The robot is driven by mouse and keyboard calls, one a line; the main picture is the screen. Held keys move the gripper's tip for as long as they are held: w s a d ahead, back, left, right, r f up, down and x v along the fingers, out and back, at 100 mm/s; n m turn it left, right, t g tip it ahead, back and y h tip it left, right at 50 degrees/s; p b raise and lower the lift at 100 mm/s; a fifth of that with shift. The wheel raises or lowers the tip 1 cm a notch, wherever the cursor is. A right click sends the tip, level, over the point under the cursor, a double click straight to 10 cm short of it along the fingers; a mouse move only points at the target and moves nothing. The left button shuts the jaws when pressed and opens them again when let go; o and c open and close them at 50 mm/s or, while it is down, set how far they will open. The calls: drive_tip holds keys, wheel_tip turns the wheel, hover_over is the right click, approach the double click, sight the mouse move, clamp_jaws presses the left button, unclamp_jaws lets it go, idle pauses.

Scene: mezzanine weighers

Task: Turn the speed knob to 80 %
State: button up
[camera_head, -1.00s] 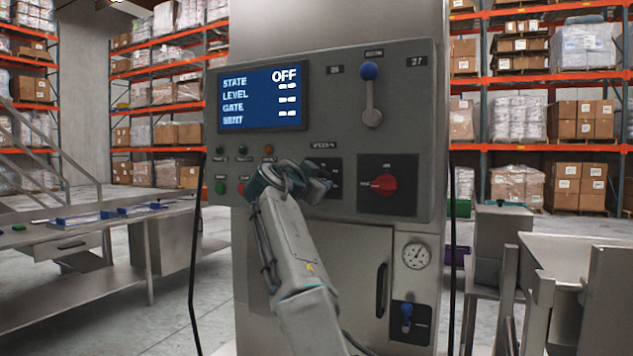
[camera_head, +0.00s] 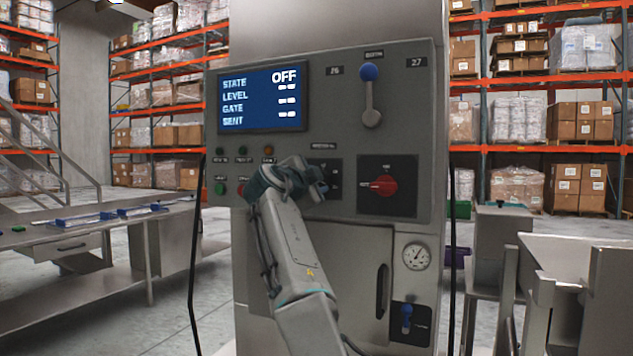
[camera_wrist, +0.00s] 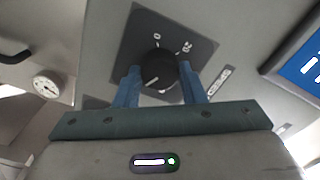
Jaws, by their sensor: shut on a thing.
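The speed knob (camera_wrist: 158,70) is a black round dial on a dark square plate (camera_wrist: 190,48) with white marks, seen in the wrist view. My gripper (camera_wrist: 161,85) has its two blue fingers on either side of the knob and is shut on it. The knob's white pointer line shows, but the value it points to is too small to read. In the head view my gripper (camera_head: 318,188) covers most of the knob, and part of its plate (camera_head: 335,178) shows beside the fingers.
The screen (camera_head: 262,98) reads STATE OFF. A red rotary switch (camera_head: 384,186) sits just right of the knob plate. A blue-topped lever (camera_head: 370,95) is above. Small buttons (camera_head: 220,187) lie left of my gripper. A gauge (camera_head: 416,256) and blue valve (camera_head: 406,318) are lower right.

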drive_tip(key=shift+f, duration=0.1)
drive_tip(key=o, duration=1)
drive_tip(key=shift+s, duration=0.1)
drive_tip(key=shift+b+v, duration=3.9)
drive_tip(key=shift+v, duration=2.85)
